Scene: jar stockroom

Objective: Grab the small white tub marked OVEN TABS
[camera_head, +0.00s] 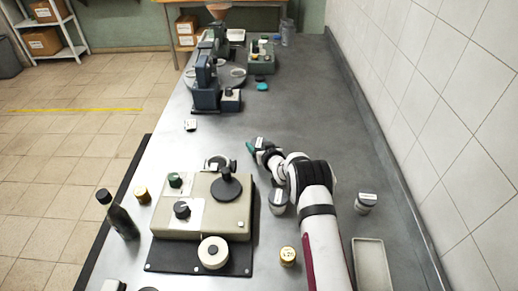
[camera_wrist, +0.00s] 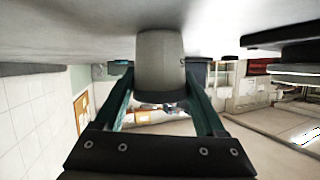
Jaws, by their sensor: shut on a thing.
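My gripper (camera_head: 254,147) is at the far end of my arm, over the middle of the grey counter (camera_head: 310,120). In the wrist view my gripper (camera_wrist: 161,88) has its two green fingers shut on a small pale tub (camera_wrist: 160,62), one on each side. In the head view only part of this tub (camera_head: 260,142) shows beside the fingers. I cannot read its marking. Two other small whitish tubs with labelled tops stand on the counter: one (camera_head: 278,203) left of my arm, one (camera_head: 366,203) to its right. Their labels are too small to read.
A beige machine (camera_head: 205,205) on a black base stands left of my arm. A pale tray (camera_head: 369,262) lies at the right, near the tiled wall (camera_head: 440,90).

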